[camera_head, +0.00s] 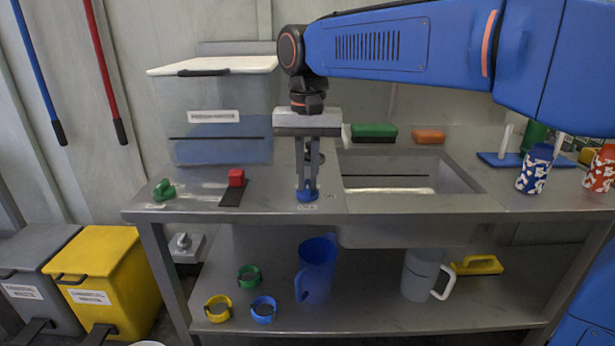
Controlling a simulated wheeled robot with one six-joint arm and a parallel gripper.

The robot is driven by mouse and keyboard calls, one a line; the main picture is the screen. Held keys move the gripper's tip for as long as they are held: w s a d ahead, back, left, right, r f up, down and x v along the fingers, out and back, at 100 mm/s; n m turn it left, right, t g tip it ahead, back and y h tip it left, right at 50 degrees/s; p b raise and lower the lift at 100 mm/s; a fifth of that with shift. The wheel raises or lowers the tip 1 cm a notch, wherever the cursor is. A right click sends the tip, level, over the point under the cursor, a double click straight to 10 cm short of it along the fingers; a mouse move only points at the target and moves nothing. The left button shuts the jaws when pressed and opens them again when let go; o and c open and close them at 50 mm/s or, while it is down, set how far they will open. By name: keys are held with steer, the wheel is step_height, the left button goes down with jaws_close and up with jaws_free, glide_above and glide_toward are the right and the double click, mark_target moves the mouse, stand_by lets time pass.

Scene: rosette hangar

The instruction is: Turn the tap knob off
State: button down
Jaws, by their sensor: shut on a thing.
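A small blue knob (307,196) stands on the grey counter just left of the sink, with a small label in front of it. It looks like the tap knob. My gripper (308,188) points straight down over it and is shut on the knob, one finger on each side. The fingers hide much of the knob, so I cannot tell how far it is turned. The tap's spout is not clearly visible behind my gripper.
A lidded clear tank (215,115) stands behind. The sink (405,178) is right, with green (374,131) and orange (428,137) sponges behind it.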

mark_target(308, 183)
steer(key=c, duration=1.8)
jaws_free()
step_height(308, 183, up, 18)
steer(key=shift+f, duration=0.25)
steer(key=s+d+f+t, duration=0.1)
steer(key=s+d+f, duration=0.3)
steer(key=d+f, duration=0.3)
steer(key=s+d+f+t, duration=0.1)
steer(key=s+d+f, duration=0.3)
steer(key=d, duration=0.5)
steer(key=s+d+f+t, duration=0.1)
steer(key=s+d+f, duration=0.2)
steer(key=f, duration=0.4)
steer(key=s+d+f+t, duration=0.1)
steer(key=s+d+f, duration=0.3)
steer(key=f, duration=0.4)
steer(key=s+d+f, duration=0.4)
steer(key=s+f, duration=0.2)
steer(key=f, duration=0.2)
steer(key=shift+f+n+t, duration=0.15)
steer(key=shift+n+t, duration=0.15)
steer(key=shift+t, duration=0.1)
